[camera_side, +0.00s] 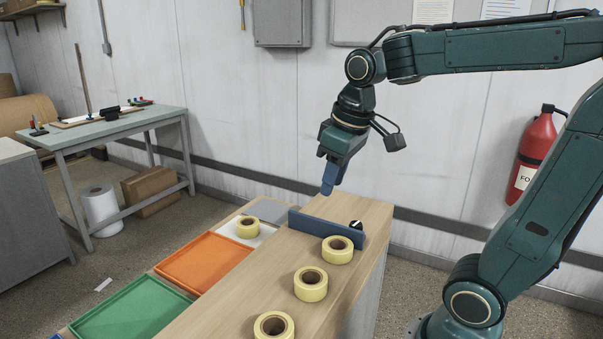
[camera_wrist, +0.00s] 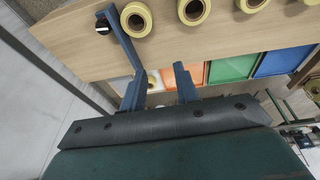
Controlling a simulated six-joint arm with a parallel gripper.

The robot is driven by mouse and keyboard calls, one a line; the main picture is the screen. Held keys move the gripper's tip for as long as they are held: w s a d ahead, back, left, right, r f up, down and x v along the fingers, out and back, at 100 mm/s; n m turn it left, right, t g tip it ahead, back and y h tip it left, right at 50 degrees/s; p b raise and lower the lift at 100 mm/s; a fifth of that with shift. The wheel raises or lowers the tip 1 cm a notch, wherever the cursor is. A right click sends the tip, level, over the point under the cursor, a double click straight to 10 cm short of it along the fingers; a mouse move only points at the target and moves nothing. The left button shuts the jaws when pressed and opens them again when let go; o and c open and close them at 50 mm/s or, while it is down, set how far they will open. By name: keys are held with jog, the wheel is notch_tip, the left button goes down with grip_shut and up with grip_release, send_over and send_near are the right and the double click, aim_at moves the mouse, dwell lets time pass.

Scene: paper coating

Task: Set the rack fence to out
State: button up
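The rack fence is a blue bar (camera_side: 325,228) standing on edge across the wooden bench top, with a black and white knob (camera_side: 356,224) close to its right end. In the wrist view the fence (camera_wrist: 122,38) runs down toward my left finger, which hides its lower end, and the knob (camera_wrist: 102,27) shows at upper left. My gripper (camera_side: 329,188) hangs above the fence, apart from it in the side view. In the wrist view my gripper (camera_wrist: 158,72) has its two fingers spread, with nothing held between them.
Yellow tape rolls (camera_side: 311,284) stand on the bench (camera_side: 240,308) in front of the fence. Another roll (camera_side: 247,227) sits in the white tray (camera_side: 262,238). Orange (camera_side: 205,262) and green (camera_side: 132,310) trays lie along the left. A wall (camera_side: 240,120) stands behind.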

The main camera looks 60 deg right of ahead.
aim_at(313, 220)
jog(key=w+d+f+g, duration=0.3)
jog(key=w+d, duration=0.6)
jog(key=shift+d+f+y, duration=0.3)
jog(key=shift+f, duration=0.05)
jog(key=shift+f, duration=0.1)
notch_tip(313, 220, down, 14)
jog(key=shift+r, duration=0.2)
dwell(0.3)
grip_shut()
